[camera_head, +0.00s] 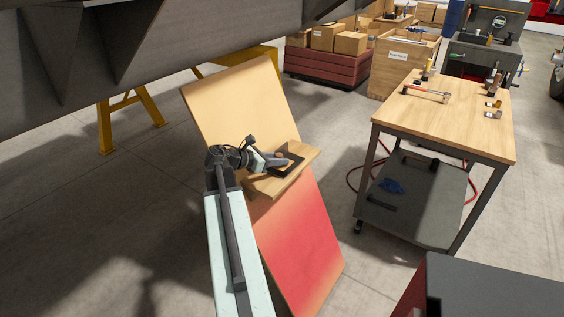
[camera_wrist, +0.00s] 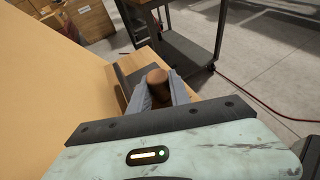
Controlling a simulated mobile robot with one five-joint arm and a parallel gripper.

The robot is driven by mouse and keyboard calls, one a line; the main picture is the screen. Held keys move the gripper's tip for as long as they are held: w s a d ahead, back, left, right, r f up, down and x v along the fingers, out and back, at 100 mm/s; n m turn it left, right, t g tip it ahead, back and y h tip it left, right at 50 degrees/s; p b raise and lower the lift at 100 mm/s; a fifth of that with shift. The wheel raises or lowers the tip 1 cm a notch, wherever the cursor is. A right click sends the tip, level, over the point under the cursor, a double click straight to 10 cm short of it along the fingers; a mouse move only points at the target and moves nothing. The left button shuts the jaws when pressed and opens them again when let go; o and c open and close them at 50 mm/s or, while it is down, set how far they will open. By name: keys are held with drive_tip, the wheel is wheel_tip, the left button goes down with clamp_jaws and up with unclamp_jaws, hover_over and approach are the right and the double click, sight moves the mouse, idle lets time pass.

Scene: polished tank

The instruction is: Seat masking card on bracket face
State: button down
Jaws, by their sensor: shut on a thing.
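My gripper (camera_head: 281,160) is at the wooden ledge of a leaning board. In the wrist view its two grey fingers (camera_wrist: 159,92) are shut on a brown rounded knob (camera_wrist: 157,76). A flat dark piece, which looks like the masking card (camera_head: 296,166), lies beside and under the fingers at the ledge. Its dark edge also shows in the wrist view (camera_wrist: 127,82), left of the fingers. The wooden ledge (camera_head: 311,154), which seems to be the bracket, juts out from the board. My fingers partly hide the card, and I cannot tell whether it lies flat against the wood.
The board is tan above (camera_head: 235,100) and red below (camera_head: 300,235). A workbench (camera_head: 450,120) with small tools stands to the right, with a red hose (camera_head: 352,180) on the floor. Yellow trestle legs (camera_head: 128,125) and a large grey metal structure (camera_head: 60,60) are at upper left.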

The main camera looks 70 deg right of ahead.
sight(279, 155)
drive_tip(key=shift+f+b, duration=0.5)
drive_tip(key=shift+f, duration=0.05)
drive_tip(key=shift+r, duration=0.1)
drive_tip(key=shift+r+p, duration=1.95)
drive_tip(key=shift+p, duration=0.1)
drive_tip(key=shift+r, duration=0.1)
